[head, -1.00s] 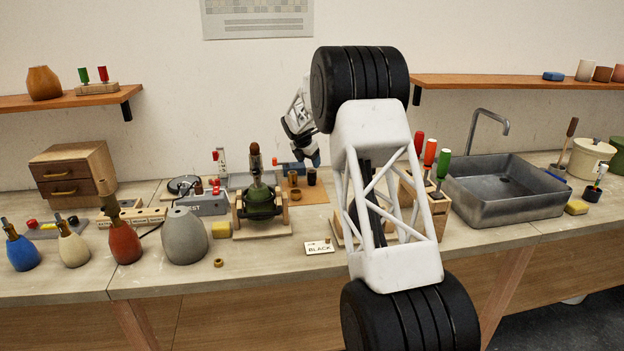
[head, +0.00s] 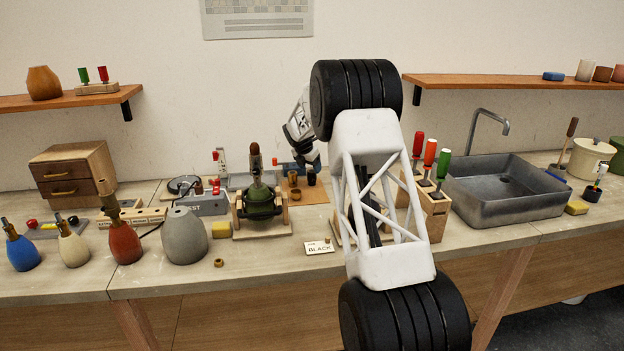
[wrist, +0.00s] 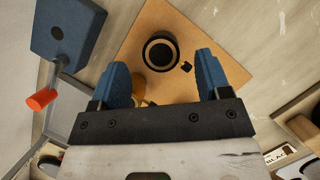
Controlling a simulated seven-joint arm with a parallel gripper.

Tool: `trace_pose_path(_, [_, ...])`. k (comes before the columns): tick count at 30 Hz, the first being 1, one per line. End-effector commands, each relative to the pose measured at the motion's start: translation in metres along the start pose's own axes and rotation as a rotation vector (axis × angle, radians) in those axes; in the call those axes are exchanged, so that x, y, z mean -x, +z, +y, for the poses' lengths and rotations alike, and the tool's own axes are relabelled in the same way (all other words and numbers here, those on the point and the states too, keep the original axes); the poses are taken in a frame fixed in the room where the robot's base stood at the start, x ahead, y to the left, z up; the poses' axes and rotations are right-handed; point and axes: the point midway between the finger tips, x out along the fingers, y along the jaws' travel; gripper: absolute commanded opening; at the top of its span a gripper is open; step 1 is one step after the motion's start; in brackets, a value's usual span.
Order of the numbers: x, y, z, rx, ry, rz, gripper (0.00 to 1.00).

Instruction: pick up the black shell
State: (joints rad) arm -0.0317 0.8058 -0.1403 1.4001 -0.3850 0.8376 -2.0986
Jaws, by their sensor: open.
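The black shell (head: 311,178) is a small dark cylinder standing on the tan mat (head: 318,194) at the back of the bench. In the wrist view the black shell (wrist: 160,52) shows from above as a dark ring with an open middle, and the mat (wrist: 215,35) lies under it. My gripper (wrist: 162,68) is open, its blue fingers apart, with the shell in the gap between and just beyond the fingertips. In the head view my gripper (head: 312,163) is just above the shell. Nothing is held.
A brass shell (wrist: 139,86) stands close to the black one, partly hidden by my left finger. A green lamp body in a wooden cradle (head: 262,207) is left of the mat. A card reading BLACK (head: 319,247) lies in front. The tool block (head: 436,205) is to the right.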

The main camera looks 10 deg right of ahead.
Motion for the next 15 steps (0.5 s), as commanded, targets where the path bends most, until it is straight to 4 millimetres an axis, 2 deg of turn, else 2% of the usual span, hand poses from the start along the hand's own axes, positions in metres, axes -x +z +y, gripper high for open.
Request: trace_pose_path(15, [-0.0066, -0.0002, -0.0003, 0.000, -0.001, 0.001, 0.70])
